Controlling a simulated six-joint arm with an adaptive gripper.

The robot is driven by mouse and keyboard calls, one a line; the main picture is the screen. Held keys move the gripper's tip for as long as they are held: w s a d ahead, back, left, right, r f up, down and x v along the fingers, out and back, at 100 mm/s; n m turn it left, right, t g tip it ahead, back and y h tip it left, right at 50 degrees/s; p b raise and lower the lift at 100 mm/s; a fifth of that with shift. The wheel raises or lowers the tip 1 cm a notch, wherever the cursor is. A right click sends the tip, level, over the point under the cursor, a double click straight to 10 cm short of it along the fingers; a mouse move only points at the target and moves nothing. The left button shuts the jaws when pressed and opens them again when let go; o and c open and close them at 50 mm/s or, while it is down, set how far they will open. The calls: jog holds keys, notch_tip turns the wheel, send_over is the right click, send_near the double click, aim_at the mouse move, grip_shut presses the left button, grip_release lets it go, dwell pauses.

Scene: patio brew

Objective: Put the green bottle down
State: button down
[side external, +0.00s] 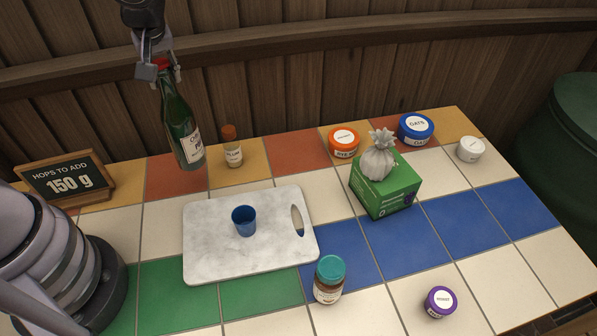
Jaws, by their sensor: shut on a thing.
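The green bottle (182,125) has a white label and a red top. It is near upright, tilted slightly, at the back left of the tiled table. My gripper (160,68) is shut on the neck of the bottle, by its red top. The bottle's base shows over a terracotta tile near the back edge. I cannot tell from this view whether the base touches the tile or hangs above it.
A small orange-capped bottle (231,147) stands just right of the green bottle. A marble board (205,255) with a blue cup (244,221) lies in front. A sign (66,178) stands left. A green box (385,193), jars and a teal-lidded jar (329,279) are to the right.

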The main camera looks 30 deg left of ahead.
jog(key=s+a+n+g, duration=0.2)
jog(key=s+a+n, duration=0.1)
jog(key=a+n, duration=0.3)
notch_tip(320, 180, down, 8)
jog(key=n, duration=0.1)
jog(key=shift+d+f+g+y, duration=0.25)
jog(key=shift+d+g+y, duration=0.05)
jog(key=shift+f, duration=0.1)
jog(key=c, duration=0.8)
grip_release()
jog(key=shift+s, duration=0.1)
